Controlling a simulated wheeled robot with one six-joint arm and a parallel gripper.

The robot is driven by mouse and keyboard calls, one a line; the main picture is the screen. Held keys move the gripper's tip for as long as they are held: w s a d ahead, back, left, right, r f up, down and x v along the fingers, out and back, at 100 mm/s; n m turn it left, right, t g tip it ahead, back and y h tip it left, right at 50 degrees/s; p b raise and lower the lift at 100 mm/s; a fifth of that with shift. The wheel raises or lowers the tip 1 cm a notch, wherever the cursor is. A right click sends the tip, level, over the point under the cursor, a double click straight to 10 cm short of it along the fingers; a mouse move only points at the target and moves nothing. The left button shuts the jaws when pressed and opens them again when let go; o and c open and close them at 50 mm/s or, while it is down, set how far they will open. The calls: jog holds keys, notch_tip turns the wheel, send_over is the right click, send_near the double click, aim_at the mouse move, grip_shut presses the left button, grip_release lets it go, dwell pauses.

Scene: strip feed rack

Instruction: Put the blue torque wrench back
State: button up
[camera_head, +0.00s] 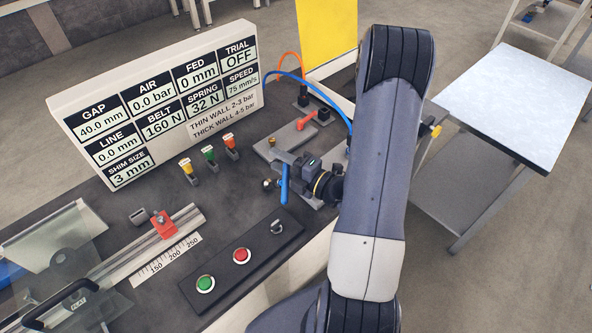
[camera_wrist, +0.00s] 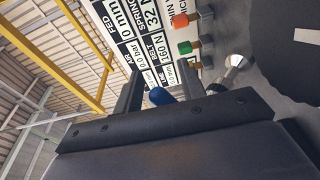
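The blue torque wrench (camera_head: 284,184) shows as a slim blue handle, roughly upright in the picture, at the tips of my gripper (camera_head: 287,165) above the dark bench. In the wrist view its blue rounded part (camera_wrist: 161,96) sits between the two dark fingers of my gripper (camera_wrist: 160,88) and nearly fills the gap. My gripper appears shut on it. The rest of the wrench is hidden by the fingers and palm. I cannot tell whether its lower end touches the bench.
A readout board (camera_head: 160,105) stands behind several coloured valves (camera_head: 209,155). A dark button box (camera_head: 241,256) is in front. A grey plate with a red lever (camera_head: 307,121) and blue and orange hoses lies beyond my gripper. A light side table (camera_head: 510,100) is at right.

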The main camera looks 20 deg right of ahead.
jog(key=shift+v, duration=2.45)
jog(key=shift+w+r, duration=0.1)
jog(key=shift+r, duration=0.05)
jog(key=p+x, duration=0.1)
jog(key=x, duration=1.1)
